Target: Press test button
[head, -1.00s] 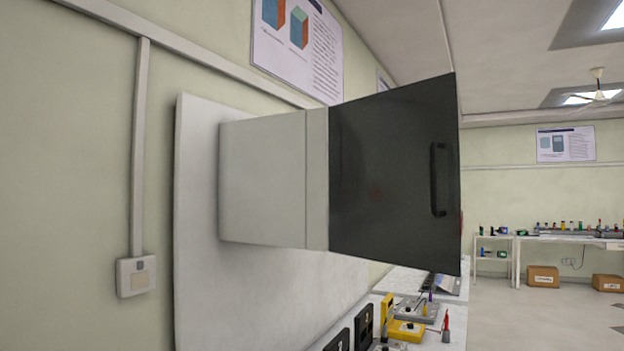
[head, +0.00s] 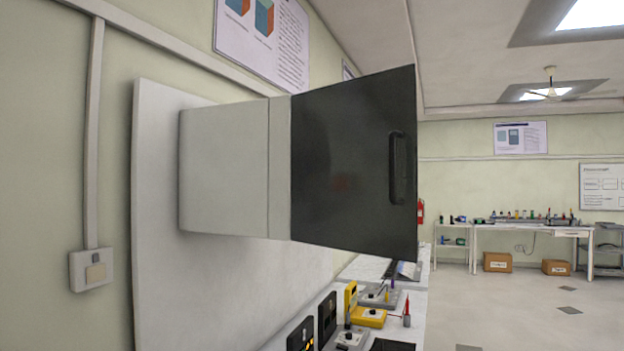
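A light grey box (head: 225,170) is fixed to a white panel (head: 155,255) on the left wall. Its front is a dark, see-through-looking door (head: 340,165) with a black vertical handle (head: 397,168). I cannot make out a test button on the box. Neither of my grippers is in view.
A bench along the left wall below the box holds a yellow meter (head: 368,317), dark instruments (head: 327,318) and a red probe (head: 407,310). A far table (head: 530,228) stands at the back. The floor (head: 510,310) at right is clear.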

